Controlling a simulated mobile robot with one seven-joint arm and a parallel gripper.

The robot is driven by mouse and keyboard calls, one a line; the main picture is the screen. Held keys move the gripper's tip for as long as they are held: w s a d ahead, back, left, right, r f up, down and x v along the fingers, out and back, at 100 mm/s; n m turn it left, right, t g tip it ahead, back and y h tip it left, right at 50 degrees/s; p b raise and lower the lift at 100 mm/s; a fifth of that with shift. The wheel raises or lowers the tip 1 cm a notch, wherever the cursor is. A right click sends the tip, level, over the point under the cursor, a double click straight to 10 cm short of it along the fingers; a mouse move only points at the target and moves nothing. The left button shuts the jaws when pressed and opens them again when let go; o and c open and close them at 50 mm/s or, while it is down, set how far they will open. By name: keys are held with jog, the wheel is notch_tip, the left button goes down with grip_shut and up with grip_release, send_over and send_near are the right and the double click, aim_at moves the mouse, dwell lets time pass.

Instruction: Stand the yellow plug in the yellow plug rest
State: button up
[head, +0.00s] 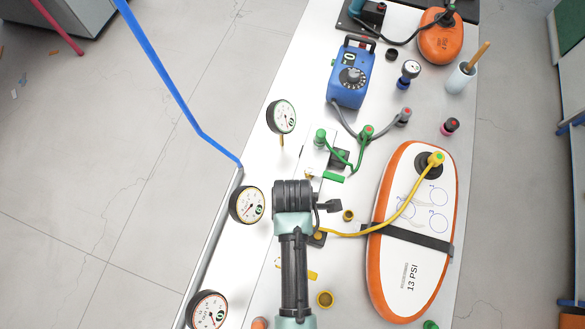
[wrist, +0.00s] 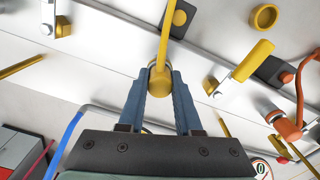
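My gripper (wrist: 159,84) has its two blue-grey fingers closed around the yellow plug (wrist: 158,83) in the wrist view. A yellow hose (wrist: 165,42) runs up from the plug. In the head view the hose (head: 400,209) leads from the orange-rimmed board to my gripper, where my arm hides the plug. A yellow ring-shaped holder (wrist: 264,17) is at the upper right of the wrist view, apart from the plug; it also shows in the head view (head: 325,299). A dark block with a yellow disc (wrist: 180,18) lies beyond the plug. I cannot tell surely which is the plug rest.
A yellow lever (wrist: 250,60) and an orange plug with its hose (wrist: 290,130) are to the right in the wrist view. Gauges (head: 247,204) line the table's left edge. The orange-rimmed board (head: 412,275) lies right of my arm. Another yellow ring (head: 348,215) is nearby.

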grip_shut()
